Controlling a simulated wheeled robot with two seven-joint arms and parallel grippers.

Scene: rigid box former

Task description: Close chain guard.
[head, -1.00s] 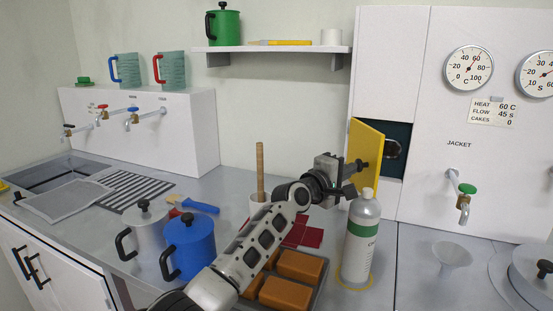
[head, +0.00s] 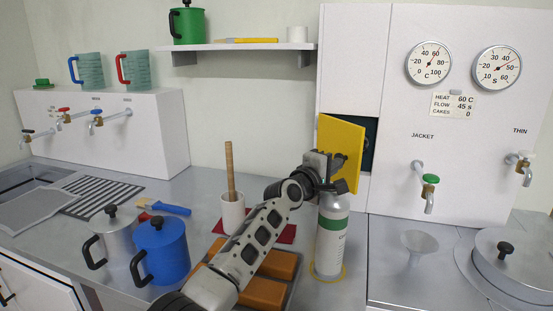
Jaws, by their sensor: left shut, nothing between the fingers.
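The chain guard is a yellow door panel (head: 342,143) on the white cabinet (head: 347,60). It stands open, swung out from a dark green recess (head: 371,145). My left gripper (head: 338,166) is at the panel's front face, its fingers shut with nothing between them. They overlap the panel in this view, and I cannot tell whether they touch it. A white bottle with a green band (head: 331,238) stands just below the gripper, its top hidden behind it. My right gripper is not in view.
Orange blocks in a tray (head: 262,293), a white cup with a wooden stick (head: 233,214) and a blue pot (head: 161,250) stand around my left arm. A funnel (head: 418,244) and a lidded round vessel (head: 505,262) are at right. A shelf (head: 240,46) hangs above.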

